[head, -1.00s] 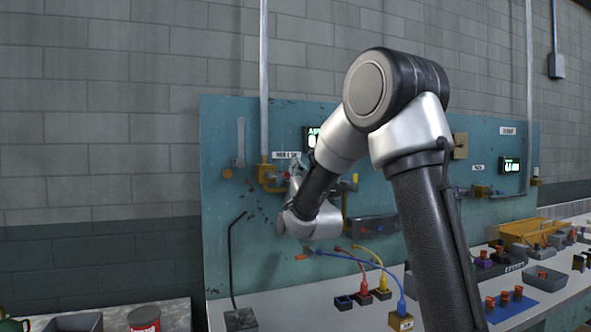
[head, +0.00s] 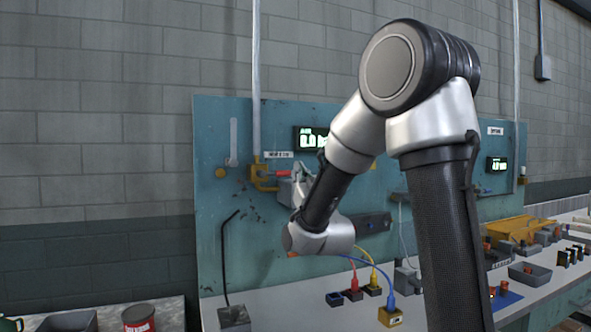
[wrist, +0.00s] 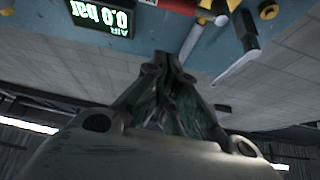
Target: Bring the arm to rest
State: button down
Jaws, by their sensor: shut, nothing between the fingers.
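My gripper (wrist: 172,62) points up in the wrist view, its fingers together and empty. In the head view my gripper (head: 299,172) is partly hidden behind my own wrist, in front of the teal panel (head: 218,130). My arm is bent, with its elbow high at the right of centre and its forearm sloping down to the left. The wrist view is upside down and shows the panel's display (wrist: 100,15) reading 0.0 bar near the fingers.
A yellow pipe fitting (head: 262,178) is on the panel, left of my gripper. Below stands a bench (head: 290,315) with colored cables, small blocks and a bent black rod (head: 224,255). A red can (head: 139,318) stands at lower left. Open room lies in front of the grey wall.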

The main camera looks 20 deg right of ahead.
dwell(0.4)
notch_tip(320, 180, down, 16)
jog(key=w+a+n+g+y, duration=0.1)
jog(key=w+a+g+y, duration=0.1)
jog(key=g, duration=0.6)
jog(key=s+d+f+g, duration=0.1)
jog(key=s+f+g, duration=0.75)
jog(key=s, duration=0.35)
jog(key=s+d+r+g, duration=0.1)
jog(key=s+d+r, duration=0.1)
jog(key=s, duration=1)
jog(key=s+d+r+g+h, duration=0.1)
jog(key=s+d+r+g, duration=0.1)
jog(key=s, duration=1.1)
jog(key=shift+d+r, duration=0.2)
jog(key=shift+r, duration=0.5)
